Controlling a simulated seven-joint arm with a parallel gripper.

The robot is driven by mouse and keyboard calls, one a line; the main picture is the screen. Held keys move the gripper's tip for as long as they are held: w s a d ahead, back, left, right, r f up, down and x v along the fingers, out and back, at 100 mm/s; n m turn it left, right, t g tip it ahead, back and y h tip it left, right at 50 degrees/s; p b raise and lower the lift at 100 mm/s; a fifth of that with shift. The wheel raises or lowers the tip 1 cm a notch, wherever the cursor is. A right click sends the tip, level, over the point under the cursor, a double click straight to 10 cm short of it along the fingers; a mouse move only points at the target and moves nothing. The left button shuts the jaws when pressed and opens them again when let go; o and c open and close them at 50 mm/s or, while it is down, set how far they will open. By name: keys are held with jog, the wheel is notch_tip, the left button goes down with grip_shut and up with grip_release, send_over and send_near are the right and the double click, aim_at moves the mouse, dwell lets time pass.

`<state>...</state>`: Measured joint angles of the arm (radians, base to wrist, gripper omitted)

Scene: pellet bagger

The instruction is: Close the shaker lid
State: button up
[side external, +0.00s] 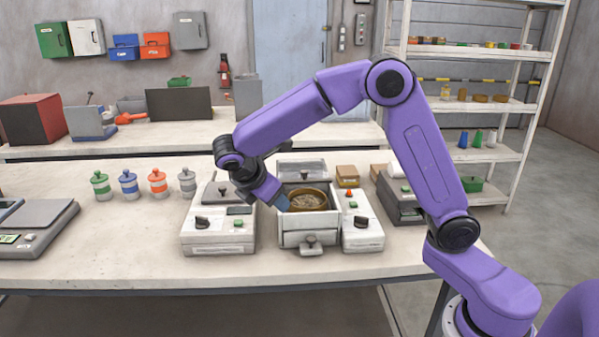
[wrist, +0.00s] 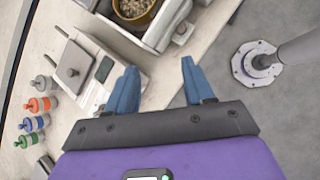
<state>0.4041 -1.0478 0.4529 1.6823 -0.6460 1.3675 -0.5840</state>
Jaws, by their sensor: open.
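The shaker (side external: 309,238) is a pale box in the middle of the front bench. A round brass-coloured sieve (side external: 307,199) with pellets sits in its open top. A framed panel that looks like its lid (side external: 302,168) stands raised at the back. My gripper (side external: 281,203) is at the left side of the sieve, fingers pointing down to the right; whether it touches anything is unclear. In the wrist view my gripper (wrist: 160,85) is open with nothing between its blue fingers. That view shows the shaker's edge (wrist: 130,35) and sieve (wrist: 135,12) at the top; the lid is out of frame.
A grey device with a knobbed cover (side external: 215,225) stands close left of the shaker. A control box (side external: 360,225) with a black knob stands close right. Several coloured jars (side external: 158,184) stand further left. The bench front (side external: 150,262) is clear.

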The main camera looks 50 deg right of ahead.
jog(key=w+d+f+n+g+h, duration=0.15)
jog(key=w+d+h, duration=0.5)
jog(key=w, duration=0.65)
send_near(304, 171)
jog(key=shift+m+g+y, duration=0.25)
jog(key=shift+y, duration=0.2)
jog(key=x, duration=0.7)
jog(key=shift+w+d+r, duration=0.15)
jog(key=shift+d+r, duration=0.1)
jog(key=shift+d, duration=0.15)
jog(key=shift+c, duration=0.3)
grip_shut()
